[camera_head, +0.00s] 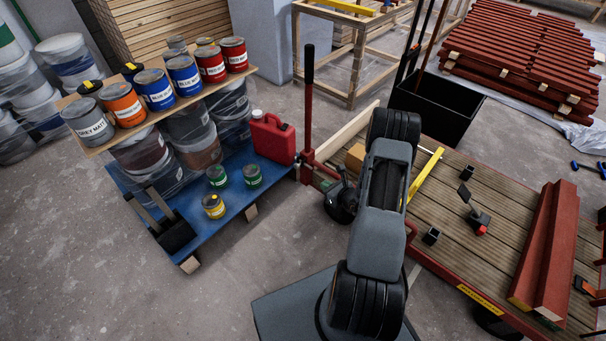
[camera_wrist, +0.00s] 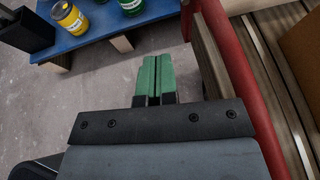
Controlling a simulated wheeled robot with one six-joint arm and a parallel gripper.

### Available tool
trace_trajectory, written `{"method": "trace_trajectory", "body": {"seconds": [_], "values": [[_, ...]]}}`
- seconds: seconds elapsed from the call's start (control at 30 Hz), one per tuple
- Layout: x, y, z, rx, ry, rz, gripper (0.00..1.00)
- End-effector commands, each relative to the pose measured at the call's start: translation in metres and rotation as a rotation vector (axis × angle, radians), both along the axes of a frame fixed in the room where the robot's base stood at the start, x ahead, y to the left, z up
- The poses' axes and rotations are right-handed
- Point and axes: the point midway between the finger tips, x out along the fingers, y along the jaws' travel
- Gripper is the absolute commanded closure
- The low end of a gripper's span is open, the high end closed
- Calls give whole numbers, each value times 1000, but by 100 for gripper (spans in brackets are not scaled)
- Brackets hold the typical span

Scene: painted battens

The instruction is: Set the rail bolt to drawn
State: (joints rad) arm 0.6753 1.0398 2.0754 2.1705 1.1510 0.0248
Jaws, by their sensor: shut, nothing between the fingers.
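My gripper (camera_wrist: 152,75) shows in the wrist view with two green fingers side by side, shut and empty. It points over bare floor, just left of a red rail (camera_wrist: 238,70) and a wooden board that run along the trolley's side. In the head view the end of my arm is beside the left end of the wooden-decked trolley (camera_head: 459,215), near an upright red post with a black grip (camera_head: 308,85). I cannot make out the rail bolt for certain in either view; my arm covers part of the trolley's near left side.
A blue pallet (camera_head: 226,212) with paint tins and a red canister (camera_head: 272,139) stands to the left; its edge also shows in the wrist view (camera_wrist: 95,35). Floor in front is clear.

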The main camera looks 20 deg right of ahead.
Motion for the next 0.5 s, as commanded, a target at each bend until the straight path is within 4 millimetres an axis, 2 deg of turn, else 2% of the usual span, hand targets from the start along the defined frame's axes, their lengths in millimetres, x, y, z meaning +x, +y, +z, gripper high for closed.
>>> {"method": "trace_trajectory", "body": {"seconds": [0.27,0.37,0.5], "values": [[3,1,-1,-1,0,3,100],[11,4,-6,-1,-1,5,100],[32,11,-16,-2,-2,7,100]]}}
